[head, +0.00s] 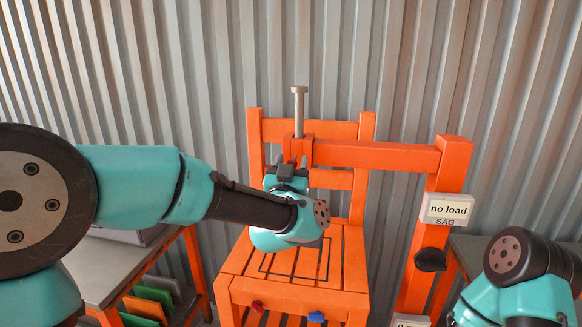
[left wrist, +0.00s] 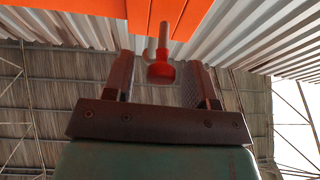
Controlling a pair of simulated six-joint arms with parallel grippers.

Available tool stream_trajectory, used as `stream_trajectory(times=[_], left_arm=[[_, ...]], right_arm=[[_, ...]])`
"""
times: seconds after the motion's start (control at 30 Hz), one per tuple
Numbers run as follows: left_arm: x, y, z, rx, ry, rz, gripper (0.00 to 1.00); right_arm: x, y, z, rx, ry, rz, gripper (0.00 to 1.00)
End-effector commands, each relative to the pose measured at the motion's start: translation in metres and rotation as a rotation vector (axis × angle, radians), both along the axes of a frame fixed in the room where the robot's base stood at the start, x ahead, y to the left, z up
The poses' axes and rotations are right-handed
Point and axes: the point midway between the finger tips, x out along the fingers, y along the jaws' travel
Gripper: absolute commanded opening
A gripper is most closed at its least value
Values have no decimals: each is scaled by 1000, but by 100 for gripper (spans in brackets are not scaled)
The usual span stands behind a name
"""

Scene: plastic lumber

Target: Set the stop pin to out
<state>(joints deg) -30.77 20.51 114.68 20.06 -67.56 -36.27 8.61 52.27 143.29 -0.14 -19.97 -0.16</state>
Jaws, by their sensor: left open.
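A red knob on a pale shaft (left wrist: 159,70), which looks like the stop pin, stands out from an orange part (left wrist: 150,12) in the left wrist view. In the head view it is hidden, probably behind my left gripper (head: 291,165). My left gripper is open, just in front of and below the orange head block (head: 299,148). In the left wrist view its fingers (left wrist: 162,86) stand on either side of the knob, with gaps on both sides. I cannot tell how far the pin is out. My right gripper is out of the head view.
A grey rod (head: 299,108) rises from the head block. An orange beam (head: 375,155) runs right to a post with a "no load" display (head: 447,209) and black knob (head: 430,260). An orange chair (head: 345,265) stands below. My right arm is lower right.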

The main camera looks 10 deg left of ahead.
Motion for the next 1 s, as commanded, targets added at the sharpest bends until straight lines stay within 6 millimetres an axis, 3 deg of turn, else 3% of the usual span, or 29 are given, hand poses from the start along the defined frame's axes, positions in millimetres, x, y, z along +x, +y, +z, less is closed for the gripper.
stream_trajectory(times=[0.17,0.37,1.0], left_arm=[[-5,0,-2,0,0,0,52],[-26,2,-10,0,0,0,52],[-138,7,-57,1,0,-3,52]], right_arm=[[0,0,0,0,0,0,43],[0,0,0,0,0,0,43],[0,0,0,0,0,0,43]])
